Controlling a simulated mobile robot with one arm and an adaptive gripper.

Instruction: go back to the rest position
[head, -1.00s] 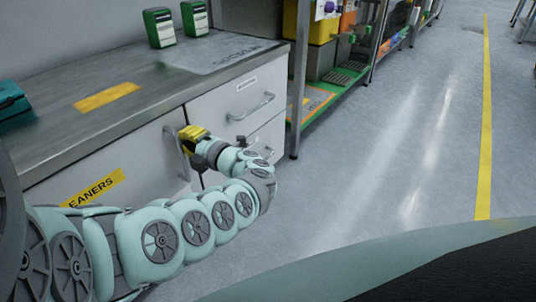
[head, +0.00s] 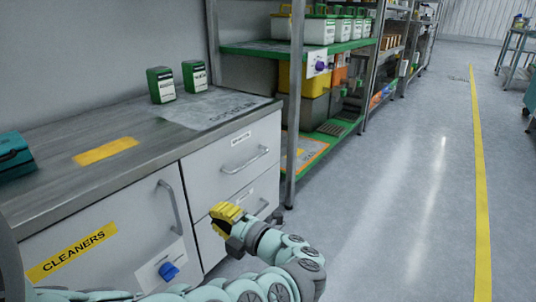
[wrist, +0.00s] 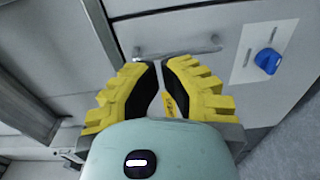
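My gripper (head: 228,214), with ridged yellow fingers, is in front of the cabinet's right-hand drawers in the head view, apart from the fronts. In the wrist view the two fingers of my gripper (wrist: 160,64) lean together, with only a thin gap at the tips and nothing held. The cleaners door (head: 110,245) is flush with the cabinet front. Its metal handle (head: 170,206) is free of my gripper. A blue knob (head: 169,271) on a white plate sits low on that door; a blue knob on a plate also shows in the wrist view (wrist: 267,61).
The metal worktop (head: 60,185) carries two green-and-white containers (head: 160,85) (head: 194,77) and a teal box (head: 14,163) at the left edge. A shelf rack (head: 290,110) with bins stands beyond the cabinet. The grey floor (head: 410,200) to the right is clear.

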